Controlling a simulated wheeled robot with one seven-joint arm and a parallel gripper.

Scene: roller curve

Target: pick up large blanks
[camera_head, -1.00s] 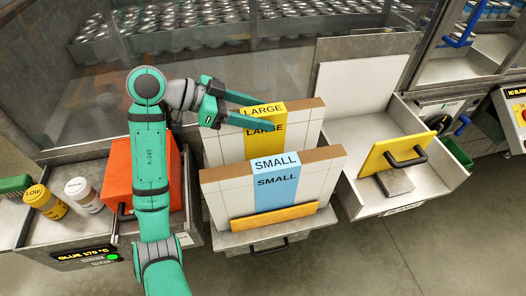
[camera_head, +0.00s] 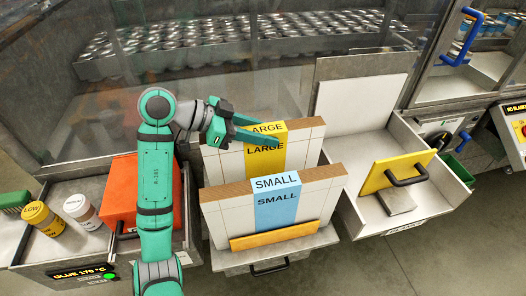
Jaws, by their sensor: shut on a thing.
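The large blanks (camera_head: 302,146) stand as a white bundle with a brown top edge and a yellow LARGE band. They are in the rear place of the blank holder (camera_head: 285,251). My gripper (camera_head: 258,131) reaches in from the left and is shut on the top left part of this bundle, near the yellow band. The small blanks (camera_head: 318,198), with a blue SMALL band, stand upright just in front. I cannot tell whether the large blanks touch the holder's bottom.
An open white-lined bin (camera_head: 440,196) with a yellow handled plate (camera_head: 398,170) is at the right. A clear panel with cans rises behind.

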